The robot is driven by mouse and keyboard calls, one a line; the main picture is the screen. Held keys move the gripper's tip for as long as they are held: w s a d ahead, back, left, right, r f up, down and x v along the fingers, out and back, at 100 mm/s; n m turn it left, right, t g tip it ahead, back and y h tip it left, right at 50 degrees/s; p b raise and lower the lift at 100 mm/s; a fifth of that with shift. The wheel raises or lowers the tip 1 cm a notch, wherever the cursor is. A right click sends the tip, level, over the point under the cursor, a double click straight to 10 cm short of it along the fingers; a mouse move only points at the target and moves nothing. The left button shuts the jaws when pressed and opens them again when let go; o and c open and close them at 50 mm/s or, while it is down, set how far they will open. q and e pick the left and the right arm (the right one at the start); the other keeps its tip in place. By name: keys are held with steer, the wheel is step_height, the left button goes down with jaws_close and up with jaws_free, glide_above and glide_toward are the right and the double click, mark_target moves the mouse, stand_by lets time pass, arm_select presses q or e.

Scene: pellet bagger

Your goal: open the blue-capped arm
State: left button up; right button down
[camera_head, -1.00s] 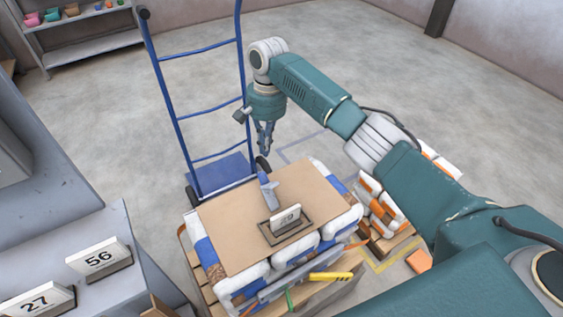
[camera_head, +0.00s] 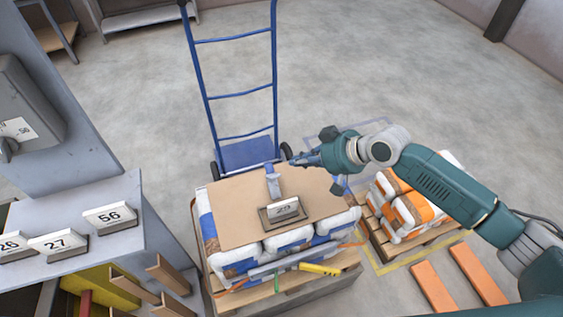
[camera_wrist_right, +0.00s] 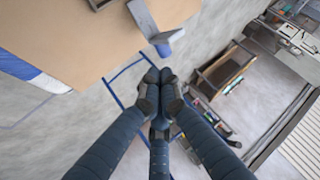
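My right gripper (camera_head: 297,161) reaches in from the right, pointing left, near the cap. In the wrist view its fingers (camera_wrist_right: 158,77) meet at the tips with nothing between them. They look a little apart from the cap. My left gripper is out of view.
A blue hand truck (camera_head: 247,155) stands behind the stack. White and orange bags (camera_head: 405,212) lie on a pallet at the right. A grey machine ledge (camera_head: 85,205) with number plates is at the left. A yellow tool (camera_head: 320,269) lies at the stack's front.

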steer(key=p, duration=0.1)
glide_above(274, 181)
steer(key=w+d, duration=0.2)
step_height(274, 181, down, 6)
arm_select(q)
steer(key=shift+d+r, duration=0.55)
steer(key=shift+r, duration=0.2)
arm_select(e)
steer(key=shift+s, duration=0.2)
steer(key=w+b, duration=0.1)
steer(key=f+b, duration=0.1)
steer(key=b, duration=0.1)
steer(key=shift+w+a+f, duration=0.25)
steer(key=shift+w+a, duration=0.1)
steer(key=shift+a, duration=0.05)
steer(key=shift+w, duration=0.2)
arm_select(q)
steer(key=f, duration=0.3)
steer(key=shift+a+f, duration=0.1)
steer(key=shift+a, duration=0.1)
arm_select(e)
steer(key=shift+r, duration=0.1)
steer(key=shift+s+r, duration=0.1)
